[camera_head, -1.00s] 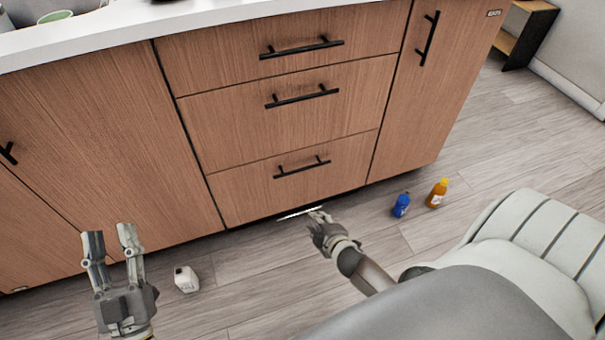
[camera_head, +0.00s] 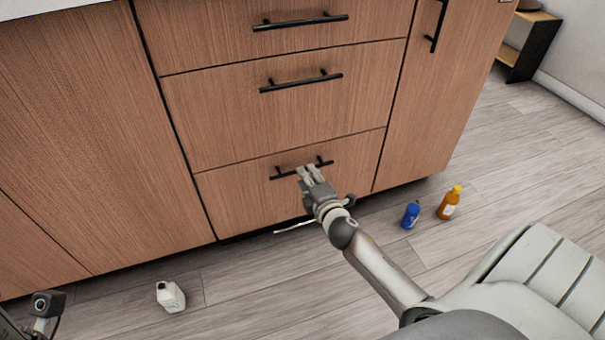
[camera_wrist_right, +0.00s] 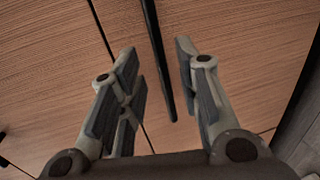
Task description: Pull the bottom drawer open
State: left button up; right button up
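The bottom drawer (camera_head: 235,198) has a wood-grain front and stands shut under two other drawers. Its black bar handle (camera_head: 283,175) is partly hidden by my right gripper (camera_head: 307,169), which is at the handle's middle. In the right wrist view, the fingers of my right gripper (camera_wrist_right: 157,75) are apart, with the black handle (camera_wrist_right: 158,52) running between them; gaps show on both sides. Only a piece of my left arm shows at the lower left corner of the head view; its fingers are out of view.
The middle drawer (camera_head: 210,118) and top drawer (camera_head: 200,35) are shut. A white bottle (camera_head: 171,297) lies on the floor at the left. A blue bottle (camera_head: 411,215) and an orange bottle (camera_head: 449,203) stand at the right.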

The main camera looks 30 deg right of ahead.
jog(key=shift+b+x, duration=0.65)
jog(key=shift+x, duration=1.7)
grip_shut()
